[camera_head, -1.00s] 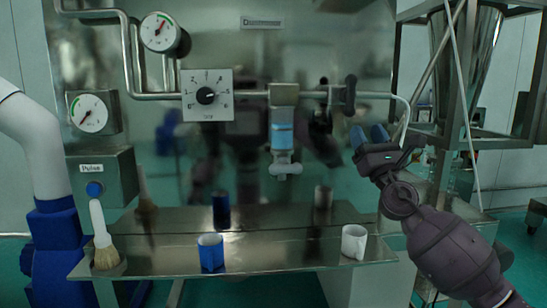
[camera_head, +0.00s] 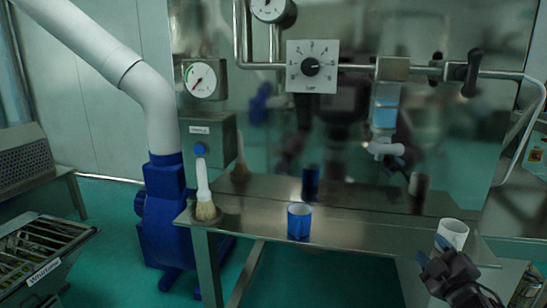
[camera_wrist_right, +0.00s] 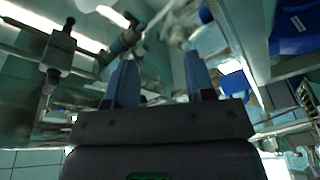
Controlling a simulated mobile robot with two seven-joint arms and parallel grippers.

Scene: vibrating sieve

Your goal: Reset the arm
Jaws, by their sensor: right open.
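My right gripper (camera_head: 432,262) is at the lower right of the head view, in front of the steel shelf (camera_head: 345,231) and just below the white cup (camera_head: 452,235) in the picture. In the right wrist view its two blue fingers (camera_wrist_right: 161,78) stand apart with nothing held between them. I cannot tell its exact distance from the cup. My left gripper is not in the head view.
A blue cup (camera_head: 299,222) and a brush (camera_head: 205,200) stand on the shelf. Behind it are a dial (camera_head: 311,67) and a gauge (camera_head: 201,79). A blue machine with a white pipe (camera_head: 154,110) stands left. A slatted metal tray (camera_head: 35,250) is lower left.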

